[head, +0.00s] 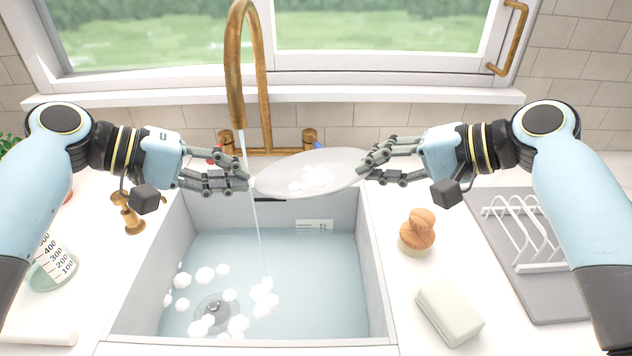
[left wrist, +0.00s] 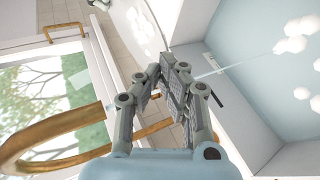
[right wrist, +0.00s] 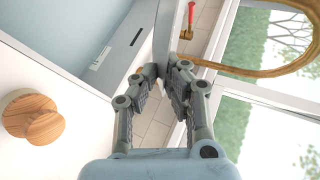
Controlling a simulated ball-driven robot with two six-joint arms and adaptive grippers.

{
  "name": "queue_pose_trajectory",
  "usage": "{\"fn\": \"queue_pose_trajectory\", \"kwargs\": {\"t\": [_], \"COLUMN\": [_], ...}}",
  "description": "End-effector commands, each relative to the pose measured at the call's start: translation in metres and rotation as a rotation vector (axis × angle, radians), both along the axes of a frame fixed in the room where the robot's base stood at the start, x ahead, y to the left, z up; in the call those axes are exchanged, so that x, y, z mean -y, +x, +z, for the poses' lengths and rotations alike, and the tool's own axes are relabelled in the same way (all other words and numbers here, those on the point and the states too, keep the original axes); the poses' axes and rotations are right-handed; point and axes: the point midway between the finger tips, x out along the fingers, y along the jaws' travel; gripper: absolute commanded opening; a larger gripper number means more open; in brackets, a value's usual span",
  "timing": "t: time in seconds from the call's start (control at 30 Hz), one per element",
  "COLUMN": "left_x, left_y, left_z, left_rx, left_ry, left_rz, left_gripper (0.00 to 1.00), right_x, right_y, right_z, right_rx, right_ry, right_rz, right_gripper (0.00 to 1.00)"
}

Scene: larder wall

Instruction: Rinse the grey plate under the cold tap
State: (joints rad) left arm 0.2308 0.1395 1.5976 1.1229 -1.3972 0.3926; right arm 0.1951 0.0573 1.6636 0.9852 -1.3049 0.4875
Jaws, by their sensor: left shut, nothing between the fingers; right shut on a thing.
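The pale grey plate (head: 300,186) is held tilted above the back of the sink (head: 378,262), with white foam on its face. My right gripper (head: 364,167) is shut on its right rim; in the right wrist view the plate shows nearly edge-on beyond the fingertips (right wrist: 165,72). My left gripper (head: 248,181) is shut and empty beside the plate's left rim; whether it touches is unclear. The brass tap (head: 236,82) runs a thin water stream (head: 256,222) past the plate's left end into the sink. A blue-marked handle (head: 316,146) and a red-marked handle (head: 215,154) flank it.
Several foam clumps (head: 205,275) lie in the sink around the drain (head: 213,308). Right of the sink are a wooden brush (head: 417,229), a pale block (head: 449,311) and a rack (head: 530,235) on a grey mat. A measuring jug (head: 50,264) and brass dispenser (head: 128,215) stand left.

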Motion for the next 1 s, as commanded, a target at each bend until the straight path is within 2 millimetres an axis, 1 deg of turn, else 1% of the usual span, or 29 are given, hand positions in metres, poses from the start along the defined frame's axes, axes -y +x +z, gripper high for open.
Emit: {"fn": "queue_pose_trajectory", "kwargs": {"t": [0.3,0.67,1.0], "left_x": [0.001,-0.005,-0.004], "left_y": [0.002,-0.007,-0.006], "left_z": [0.0,0.001,0.0], "left_rx": [0.0,-0.001,0.0], "left_ry": [0.001,0.002,0.001], "left_rz": [0.0,-0.001,0.0], "left_gripper": [0.0,0.0,0.0], "right_x": [0.0,0.0,0.0], "right_y": [0.0,0.0,0.0], "right_z": [0.002,0.013,0.012], "right_rx": [0.002,0.002,0.002], "right_ry": [0.001,0.001,0.001], "right_rz": [0.0,0.0,0.0], "right_gripper": [0.0,0.0,0.0]}}
